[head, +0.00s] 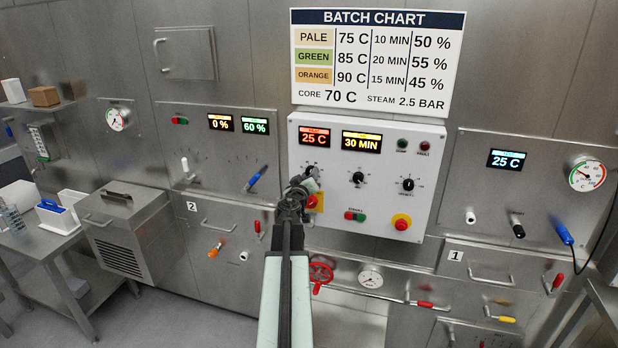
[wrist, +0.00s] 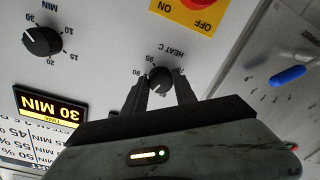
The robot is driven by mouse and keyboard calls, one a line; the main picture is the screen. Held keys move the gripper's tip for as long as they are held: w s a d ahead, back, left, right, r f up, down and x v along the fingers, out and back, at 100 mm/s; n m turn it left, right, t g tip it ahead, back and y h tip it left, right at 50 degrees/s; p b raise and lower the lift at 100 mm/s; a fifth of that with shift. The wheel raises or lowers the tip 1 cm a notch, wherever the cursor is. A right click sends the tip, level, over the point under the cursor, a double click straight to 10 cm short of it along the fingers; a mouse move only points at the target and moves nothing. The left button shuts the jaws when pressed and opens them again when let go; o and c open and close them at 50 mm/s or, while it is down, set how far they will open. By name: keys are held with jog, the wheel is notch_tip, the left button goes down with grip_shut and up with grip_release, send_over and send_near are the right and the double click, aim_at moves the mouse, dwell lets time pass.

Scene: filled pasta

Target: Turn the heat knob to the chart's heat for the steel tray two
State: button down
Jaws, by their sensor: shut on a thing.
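My gripper (head: 308,182) reaches up to the white control panel (head: 383,222). In the wrist view, my gripper (wrist: 160,88) has its fingers on both sides of the dark heat knob (wrist: 160,77), shut on it. The label HEAT C and the numbers 90 and 95 show around the knob; its pointer is too small to read. In the head view my gripper mostly covers the knob. The heat display (head: 315,137) reads 25 C. The batch chart (head: 377,62) lists pale 75 C, green 85 C and orange 90 C. I cannot make out steel tray two or its contents.
The minutes knob (wrist: 42,41) is beside the heat knob, and the time display (head: 362,142) reads 30 MIN. A red stop button (head: 401,222) and a red valve wheel (head: 321,272) are close by. A steel box (head: 125,231) stands at the left.

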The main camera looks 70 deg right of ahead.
jog(key=shift+m, duration=0.5)
jog(key=c, duration=1)
grip_release()
jog(key=a, duration=0.7)
jog(key=shift+s+a, duration=0.35)
jog(key=shift+s, duration=0.05)
